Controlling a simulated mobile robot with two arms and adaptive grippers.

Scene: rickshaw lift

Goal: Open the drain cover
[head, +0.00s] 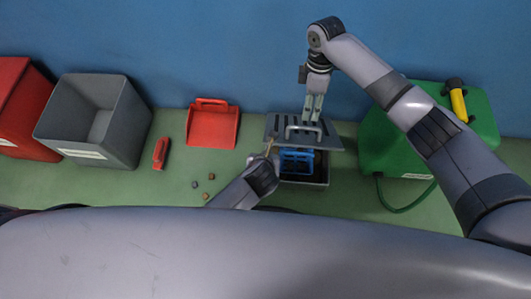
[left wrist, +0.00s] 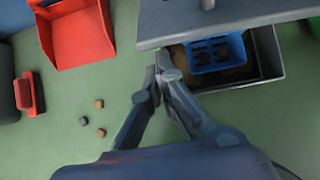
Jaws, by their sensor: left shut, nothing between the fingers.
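The grey slatted drain cover (head: 276,127) lies over the back of the drain box (head: 318,182), leaving its front part uncovered. A blue basket (head: 297,155) with dark lumps shows in the opening, also in the left wrist view (left wrist: 232,52). The cover has a pale handle (head: 290,134) on top. My right gripper (head: 313,118) points down at this handle; I cannot tell whether its fingers grip it. My left gripper (head: 270,147) is shut and empty at the left front edge of the cover, beside the box. Its fingertips show in the left wrist view (left wrist: 160,66).
A red dustpan (head: 212,128), a small red brush (head: 160,154) and a few small lumps (head: 211,176) lie on the green floor to the left. Grey (head: 120,130) and red (head: 18,105) bins stand further left. A green case (head: 375,150) with a hose stands right.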

